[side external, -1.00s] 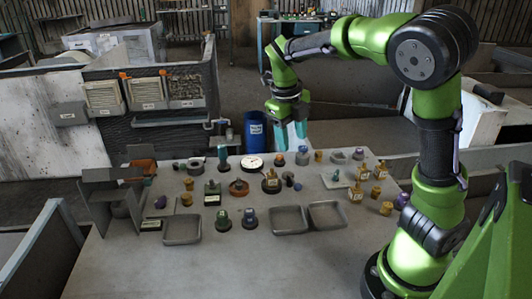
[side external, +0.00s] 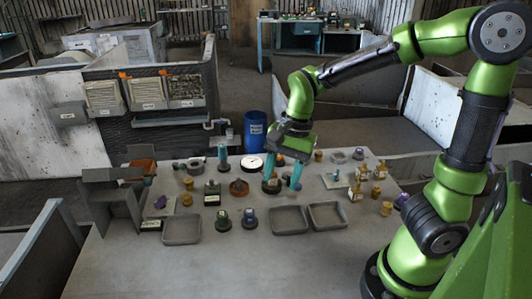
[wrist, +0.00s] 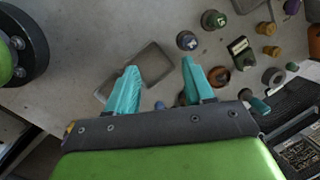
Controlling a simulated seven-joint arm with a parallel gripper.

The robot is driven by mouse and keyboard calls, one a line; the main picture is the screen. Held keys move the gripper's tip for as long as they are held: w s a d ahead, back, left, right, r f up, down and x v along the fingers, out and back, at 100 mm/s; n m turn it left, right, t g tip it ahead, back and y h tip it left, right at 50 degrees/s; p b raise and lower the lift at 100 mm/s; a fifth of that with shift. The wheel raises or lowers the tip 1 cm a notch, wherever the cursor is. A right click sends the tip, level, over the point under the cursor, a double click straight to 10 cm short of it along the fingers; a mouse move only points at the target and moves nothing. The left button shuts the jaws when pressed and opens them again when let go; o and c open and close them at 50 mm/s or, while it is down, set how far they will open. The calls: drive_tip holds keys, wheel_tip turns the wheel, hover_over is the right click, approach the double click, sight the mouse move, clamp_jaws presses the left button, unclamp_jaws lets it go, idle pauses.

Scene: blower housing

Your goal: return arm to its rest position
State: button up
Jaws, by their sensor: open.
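My gripper (side external: 283,172) hangs over the crowded middle of the table (side external: 240,265), fingers pointing down. Its two teal fingers are spread apart with nothing between them, and they also show apart in the wrist view (wrist: 160,68). In the side view the fingers overlap a dark round-based part (side external: 271,187); I cannot tell how high above it they are. A white-faced dial (side external: 251,162) lies just left of the fingers. In the wrist view a grey tray (wrist: 150,58) shows beyond and between the fingers.
Shallow grey trays (side external: 182,230) stand along the front of the parts, two of them right of centre (side external: 289,221). Several brass-coloured parts (side external: 356,194) stand at the right. A grey stand (side external: 122,200) is at the left. The table front is clear. A blue barrel (side external: 255,120) stands behind.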

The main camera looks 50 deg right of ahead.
drive_tip(key=s+a+r+n+t, duration=0.2)
drive_tip(key=s+r+n+t, duration=0.4)
drive_tip(key=n, duration=0.4)
drive_tip(key=shift+a+v, duration=0.25)
drive_tip(key=shift+v, duration=0.95)
drive_tip(key=shift+w+r, duration=0.1)
drive_tip(key=shift+r, duration=0.05)
